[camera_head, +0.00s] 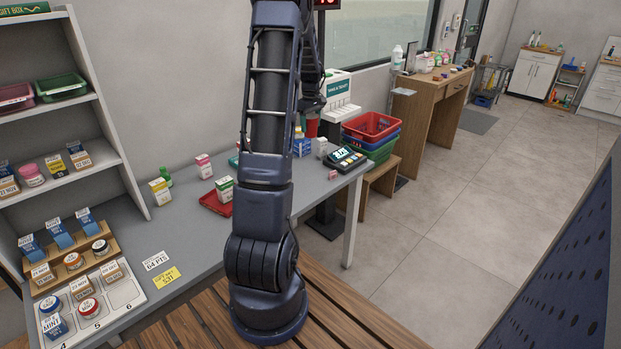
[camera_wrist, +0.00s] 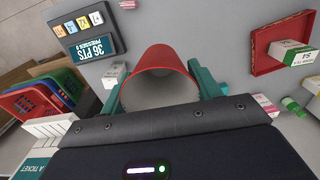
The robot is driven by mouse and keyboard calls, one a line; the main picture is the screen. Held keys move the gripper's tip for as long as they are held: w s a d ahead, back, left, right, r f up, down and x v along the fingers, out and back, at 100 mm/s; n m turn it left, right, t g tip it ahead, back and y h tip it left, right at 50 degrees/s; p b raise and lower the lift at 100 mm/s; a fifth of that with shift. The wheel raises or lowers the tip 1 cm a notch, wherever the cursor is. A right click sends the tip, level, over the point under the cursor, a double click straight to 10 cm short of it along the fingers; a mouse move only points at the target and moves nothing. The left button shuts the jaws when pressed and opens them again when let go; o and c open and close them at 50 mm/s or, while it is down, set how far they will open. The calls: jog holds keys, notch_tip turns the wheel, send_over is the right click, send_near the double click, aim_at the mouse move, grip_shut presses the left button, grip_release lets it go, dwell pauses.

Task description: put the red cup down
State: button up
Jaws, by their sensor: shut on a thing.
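The red cup (camera_wrist: 166,58) is between the two teal fingers of my gripper (camera_wrist: 160,86) in the wrist view. The fingers press on it from both sides. In the head view a small part of the red cup (camera_head: 312,127) shows beside my arm, above the grey counter (camera_head: 318,193). My arm hides most of my gripper there. I cannot tell whether the cup's base touches the counter.
A payment terminal (camera_head: 345,156), a white ticket machine (camera_head: 340,98) and stacked baskets (camera_head: 371,127) stand near the cup. A red tray (camera_head: 212,204) with a small box lies left of my arm. Bare counter shows between terminal and tray in the wrist view.

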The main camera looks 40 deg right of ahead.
notch_tip(320, 180, down, 20)
jog(key=shift+f, duration=0.25)
dwell(0.5)
jog(key=shift+f, duration=0.15)
jog(key=o, duration=0.9)
